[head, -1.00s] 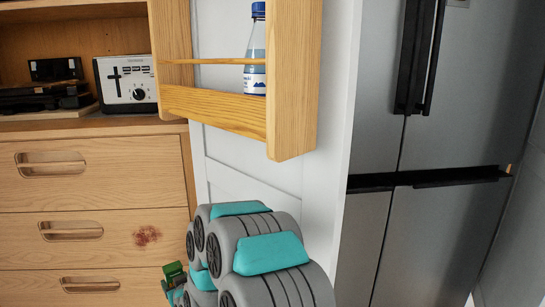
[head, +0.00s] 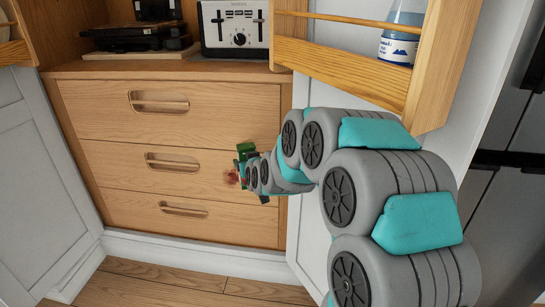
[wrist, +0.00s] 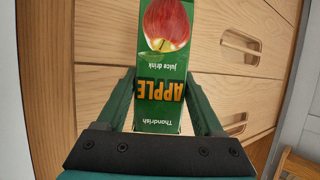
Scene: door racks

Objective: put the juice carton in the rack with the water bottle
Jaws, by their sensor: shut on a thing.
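A green juice carton with a red apple and the word APPLE (wrist: 162,68) is between the two fingers of my gripper (wrist: 165,100) in the wrist view. My gripper is shut on it. The carton appears upside down in that view. In the head view my gripper (head: 246,172) is small and partly hidden by my arm, in front of the drawers. The water bottle (head: 400,35), with a blue and white label, stands in a wooden door rack (head: 345,68) at the upper right, behind a thin rail. My gripper is below and left of this rack, apart from it.
A drawer unit (head: 180,115) with recessed handles stands behind my gripper. A toaster (head: 235,28) and a dark appliance (head: 140,37) sit above it. Another wooden rack edge (head: 20,40) shows on a white door (head: 40,180) at left. Wooden floor (head: 180,285) is clear below.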

